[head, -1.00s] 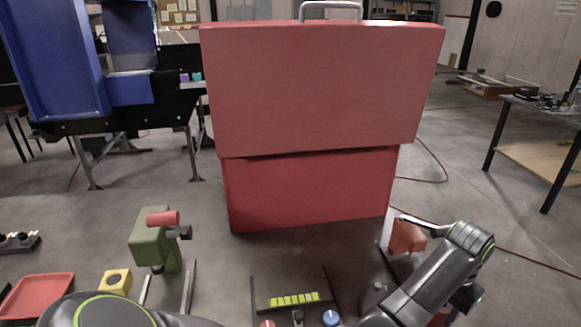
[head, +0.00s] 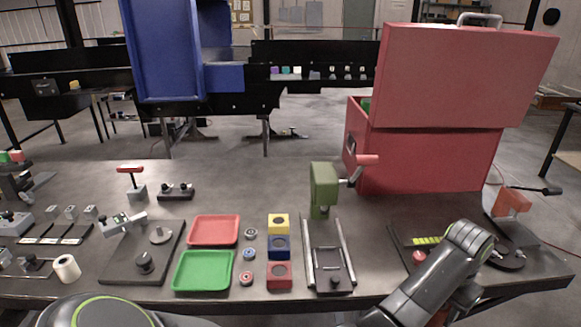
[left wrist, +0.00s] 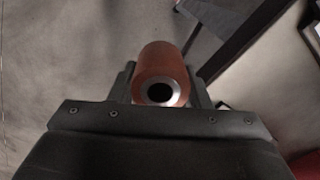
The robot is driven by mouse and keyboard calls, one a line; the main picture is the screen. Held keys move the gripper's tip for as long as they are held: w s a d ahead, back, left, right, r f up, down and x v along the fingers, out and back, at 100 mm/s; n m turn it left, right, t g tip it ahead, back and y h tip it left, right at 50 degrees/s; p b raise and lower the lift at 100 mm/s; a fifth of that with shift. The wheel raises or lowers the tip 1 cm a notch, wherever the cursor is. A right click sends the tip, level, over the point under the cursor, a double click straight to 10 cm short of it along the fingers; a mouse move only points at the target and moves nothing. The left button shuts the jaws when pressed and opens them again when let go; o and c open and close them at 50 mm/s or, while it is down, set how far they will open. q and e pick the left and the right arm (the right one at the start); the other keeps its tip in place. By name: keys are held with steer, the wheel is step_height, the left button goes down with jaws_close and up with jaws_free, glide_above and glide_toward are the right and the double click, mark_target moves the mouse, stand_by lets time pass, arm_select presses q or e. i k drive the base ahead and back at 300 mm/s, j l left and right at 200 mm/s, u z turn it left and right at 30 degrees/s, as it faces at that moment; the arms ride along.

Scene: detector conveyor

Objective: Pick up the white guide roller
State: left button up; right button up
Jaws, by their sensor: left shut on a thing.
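A white roller (head: 66,268) with a hole in its end lies on the table at the lower left in the head view. My left gripper (left wrist: 163,90) is shut on an orange-brown roller (left wrist: 161,60) in the left wrist view. The held roller has a pale metal ring and a dark hole at its near end. Floor and a dark edge show beyond it. In the head view only a rounded part of my left arm shows at the bottom left, and the left fingers are hidden. My right arm comes in at the lower right, and its gripper is out of sight.
Beside the white roller is a dark plate (head: 120,270) with posts. Red (head: 213,243) and green (head: 176,284) trays, coloured blocks and a green press (head: 323,185) stand to the right. A large red box (head: 430,160) stands at the back right. The table's back middle is clear.

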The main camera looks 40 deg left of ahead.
mark_target(65, 266)
steer(key=k+j, duration=0.15)
steer(key=j, duration=0.2)
steer(key=k+j+u, duration=0.1)
steer(key=k+j, duration=0.25)
steer(key=j, duration=0.3)
steer(key=k+j+u, duration=0.1)
steer(key=j, duration=0.25)
steer(key=k+j, duration=0.2)
steer(key=j, duration=0.15)
steer(key=u, duration=0.05)
